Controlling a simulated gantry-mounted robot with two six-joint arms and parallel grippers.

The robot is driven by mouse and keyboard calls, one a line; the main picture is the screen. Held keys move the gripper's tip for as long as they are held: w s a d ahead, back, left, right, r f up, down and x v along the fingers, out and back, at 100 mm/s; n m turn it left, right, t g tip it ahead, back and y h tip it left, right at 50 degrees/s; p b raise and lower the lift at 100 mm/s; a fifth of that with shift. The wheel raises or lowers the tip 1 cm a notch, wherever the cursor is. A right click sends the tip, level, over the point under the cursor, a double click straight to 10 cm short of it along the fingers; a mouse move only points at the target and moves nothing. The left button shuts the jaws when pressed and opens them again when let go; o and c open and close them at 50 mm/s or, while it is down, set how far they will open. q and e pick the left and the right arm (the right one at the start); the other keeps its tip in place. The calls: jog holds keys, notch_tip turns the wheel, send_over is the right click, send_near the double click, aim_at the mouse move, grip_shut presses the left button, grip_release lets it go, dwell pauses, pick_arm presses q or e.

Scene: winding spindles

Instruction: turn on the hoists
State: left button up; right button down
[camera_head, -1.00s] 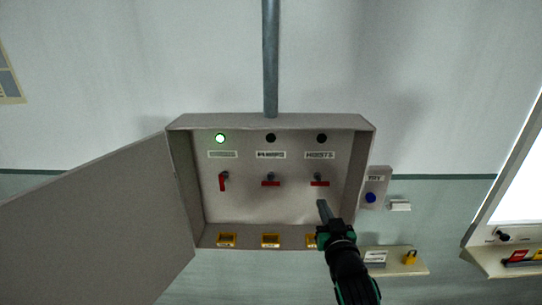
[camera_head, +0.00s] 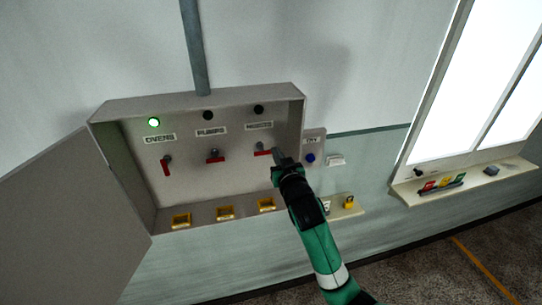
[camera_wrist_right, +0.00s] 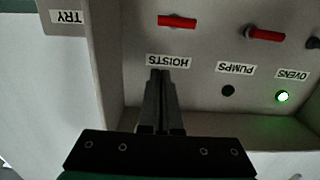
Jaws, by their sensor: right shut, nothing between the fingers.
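The hoists switch (camera_head: 263,152) has a red handle lying level, under a dark lamp (camera_head: 258,110) and the HOISTS label (camera_head: 259,126). Its handle also shows in the right wrist view (camera_wrist_right: 177,21), which is upside down. My right gripper (camera_head: 281,157) is shut and empty, just right of the handle in the head view. In the right wrist view the fingertips (camera_wrist_right: 163,76) overlap the HOISTS label's edge, apart from the handle in the picture, and the hoists lamp is hidden. My left gripper is not in view.
The ovens handle (camera_head: 166,166) points down under a lit green lamp (camera_head: 153,122). The open box door (camera_head: 75,215) stands left. A TRY box with a blue button (camera_head: 310,158) is right; a padlock (camera_head: 349,202) sits on a shelf.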

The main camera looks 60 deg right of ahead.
aim_at(263, 153)
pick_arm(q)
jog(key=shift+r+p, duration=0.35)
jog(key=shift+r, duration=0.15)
pick_arm(e)
jog(key=w+d+f, duration=0.4)
jog(key=d, duration=0.1)
jog(key=shift+w, duration=0.3)
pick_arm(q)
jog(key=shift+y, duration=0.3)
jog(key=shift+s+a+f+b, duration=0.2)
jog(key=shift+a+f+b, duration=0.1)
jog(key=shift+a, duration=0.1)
pick_arm(e)
jog(key=shift+s+f+m, duration=0.1)
jog(key=shift+m, duration=0.3)
